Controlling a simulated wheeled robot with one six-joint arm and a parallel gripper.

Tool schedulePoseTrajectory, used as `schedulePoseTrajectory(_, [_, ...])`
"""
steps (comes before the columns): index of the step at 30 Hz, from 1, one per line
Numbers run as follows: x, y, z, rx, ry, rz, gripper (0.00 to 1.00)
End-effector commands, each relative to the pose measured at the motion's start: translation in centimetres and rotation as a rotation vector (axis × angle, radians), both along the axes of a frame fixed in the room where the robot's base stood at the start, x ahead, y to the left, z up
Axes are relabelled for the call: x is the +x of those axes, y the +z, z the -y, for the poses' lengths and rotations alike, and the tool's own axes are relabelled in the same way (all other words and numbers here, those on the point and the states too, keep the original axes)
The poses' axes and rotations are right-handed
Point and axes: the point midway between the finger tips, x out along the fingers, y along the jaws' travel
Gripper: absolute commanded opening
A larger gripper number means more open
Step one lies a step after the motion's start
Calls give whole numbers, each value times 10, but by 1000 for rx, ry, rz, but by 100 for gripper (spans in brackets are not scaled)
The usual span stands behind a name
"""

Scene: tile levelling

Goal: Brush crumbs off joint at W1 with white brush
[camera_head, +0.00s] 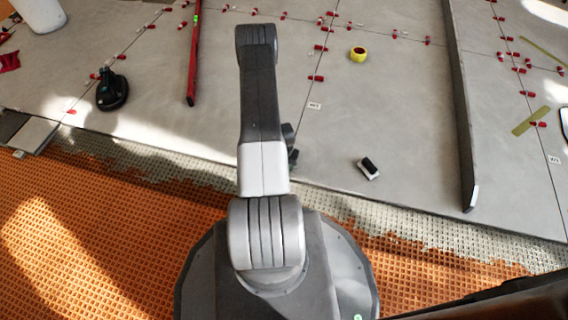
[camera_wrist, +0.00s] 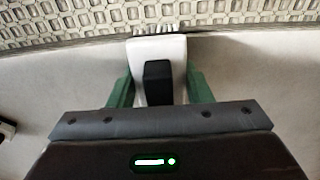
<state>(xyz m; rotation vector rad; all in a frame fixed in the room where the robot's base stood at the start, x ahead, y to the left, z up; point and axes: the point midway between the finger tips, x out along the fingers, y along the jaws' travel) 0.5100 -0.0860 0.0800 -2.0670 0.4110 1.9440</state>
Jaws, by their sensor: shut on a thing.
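My gripper (camera_wrist: 160,84) has its two green fingers shut on the white brush (camera_wrist: 153,48), one on each side. The brush has a white body with a black block on it, and its far end reaches the tile edge in the wrist view. Whether it touches the tile, I cannot tell. In the head view my arm hides most of the gripper and the brush. A small white label (camera_head: 314,106) sits beside a joint right of my arm; its text is too small to read surely. I cannot make out any crumbs.
A small black-and-white block (camera_head: 368,168) lies on the tiles right of my arm. A yellow roll (camera_head: 358,54), red clips (camera_head: 315,78), a red level (camera_head: 193,60), a black suction cup (camera_head: 111,91) and a long grey bar (camera_head: 461,110) stand around. Orange matting (camera_head: 90,235) borders the tiles in front.

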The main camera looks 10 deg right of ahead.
Motion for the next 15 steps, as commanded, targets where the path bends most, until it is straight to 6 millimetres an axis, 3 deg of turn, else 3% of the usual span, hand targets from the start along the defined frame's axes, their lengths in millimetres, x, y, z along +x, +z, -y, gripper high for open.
schedulePoseTrajectory(15, [4, 58, 0, 0, 0, 9, 0])
